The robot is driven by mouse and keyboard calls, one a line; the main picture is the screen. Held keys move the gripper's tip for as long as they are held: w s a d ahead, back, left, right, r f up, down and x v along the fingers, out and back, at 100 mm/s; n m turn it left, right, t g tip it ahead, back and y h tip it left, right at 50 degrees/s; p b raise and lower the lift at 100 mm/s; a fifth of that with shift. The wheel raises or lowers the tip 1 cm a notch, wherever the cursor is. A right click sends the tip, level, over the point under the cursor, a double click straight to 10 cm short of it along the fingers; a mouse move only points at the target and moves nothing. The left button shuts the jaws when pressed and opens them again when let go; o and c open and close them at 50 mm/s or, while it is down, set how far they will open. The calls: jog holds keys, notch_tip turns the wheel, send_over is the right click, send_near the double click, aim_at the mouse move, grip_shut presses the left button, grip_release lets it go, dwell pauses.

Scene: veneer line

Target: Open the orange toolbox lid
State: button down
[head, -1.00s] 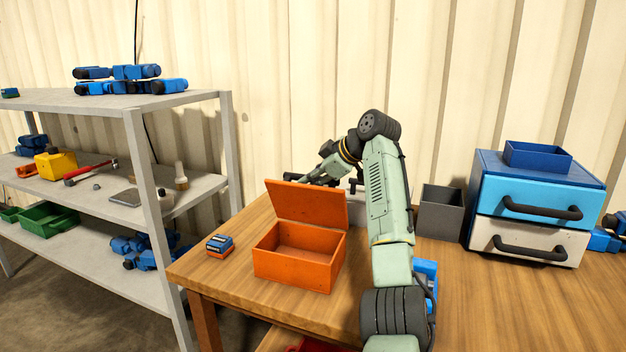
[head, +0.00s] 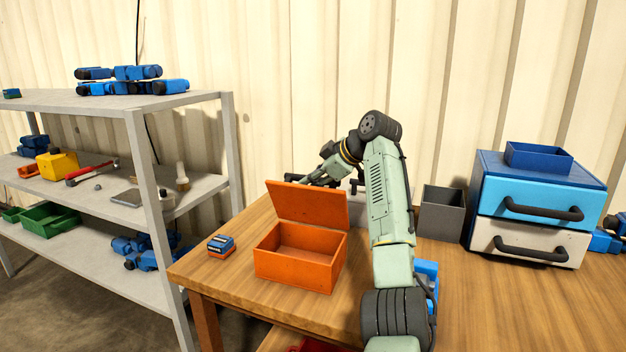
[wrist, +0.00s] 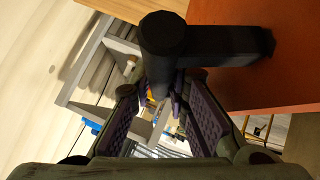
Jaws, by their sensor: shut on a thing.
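The orange toolbox (head: 295,268) stands on the wooden table with its interior showing. Its lid (head: 307,205) is raised and stands upright, leaning a little back, at the rear edge. My gripper (head: 312,182) is behind the lid's top edge, partly hidden by it. In the wrist view, the lid's orange face (wrist: 285,75) is at the right, with a black handle (wrist: 215,45) on it. The padded fingers of my gripper (wrist: 165,100) are shut on the handle, whose post passes between their tips.
A small blue item (head: 221,245) lies left of the toolbox on the table (head: 480,310). A dark grey bin (head: 441,213) and a blue drawer unit (head: 538,205) stand to the right. A grey shelf (head: 145,100) with several parts is at the left.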

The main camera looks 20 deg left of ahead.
jog(key=shift+f, duration=0.25)
jog(key=c, duration=1.8)
grip_release()
jog(key=shift+a, duration=0.1)
jog(key=shift+o, duration=1.3)
jog(key=shift+r, duration=0.1)
jog(key=shift+r, duration=0.1)
jog(key=v, duration=1.2)
jog(key=shift+c, duration=0.2)
